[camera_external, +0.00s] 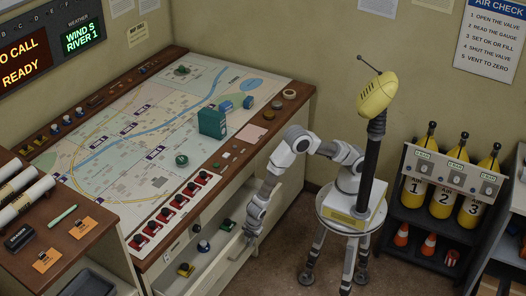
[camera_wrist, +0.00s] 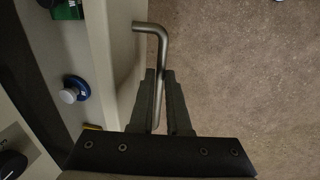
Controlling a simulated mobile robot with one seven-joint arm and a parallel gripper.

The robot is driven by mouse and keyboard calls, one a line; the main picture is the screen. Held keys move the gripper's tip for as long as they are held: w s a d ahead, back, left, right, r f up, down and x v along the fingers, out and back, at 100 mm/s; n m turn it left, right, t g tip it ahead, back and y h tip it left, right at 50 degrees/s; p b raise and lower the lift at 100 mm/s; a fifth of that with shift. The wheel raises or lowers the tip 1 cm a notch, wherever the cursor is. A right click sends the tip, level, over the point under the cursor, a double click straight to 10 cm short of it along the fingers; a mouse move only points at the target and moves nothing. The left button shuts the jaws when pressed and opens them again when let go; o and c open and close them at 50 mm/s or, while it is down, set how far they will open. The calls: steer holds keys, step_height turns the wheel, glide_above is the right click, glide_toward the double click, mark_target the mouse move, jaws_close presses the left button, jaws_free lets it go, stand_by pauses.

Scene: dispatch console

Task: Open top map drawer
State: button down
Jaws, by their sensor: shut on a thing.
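The top map drawer (camera_external: 213,257) is under the map table and stands pulled out, with its inside showing. In the wrist view its pale front panel (camera_wrist: 113,50) runs down the left. A bent grey metal handle (camera_wrist: 150,27) sticks out from that panel. My gripper (camera_wrist: 160,75) is shut on the handle's bar, with one finger on each side of it. In the external view my gripper (camera_external: 248,236) is at the drawer's front, and the handle is too small or hidden to make out there.
Small blue-and-white (camera_external: 203,246), green (camera_external: 227,224) and yellow (camera_external: 185,270) things lie in the drawer. The map table (camera_external: 125,140) is above it, with a row of red switches along its edge. A rack of air cylinders (camera_external: 440,205) stands at right. Bare floor lies before the drawer.

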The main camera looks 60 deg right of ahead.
steer(key=s+b, duration=0.4)
steer(key=s, duration=1.2)
steer(key=shift+s, duration=0.15)
steer(key=c, duration=0.9)
jaws_free()
steer(key=s+r+p, duration=0.1)
steer(key=r, duration=0.4)
steer(key=s+r+p, duration=0.1)
steer(key=r+p, duration=0.1)
steer(key=r, duration=0.4)
steer(key=s+r+p, duration=0.1)
steer(key=r, duration=0.5)
steer(key=shift+s, duration=0.1)
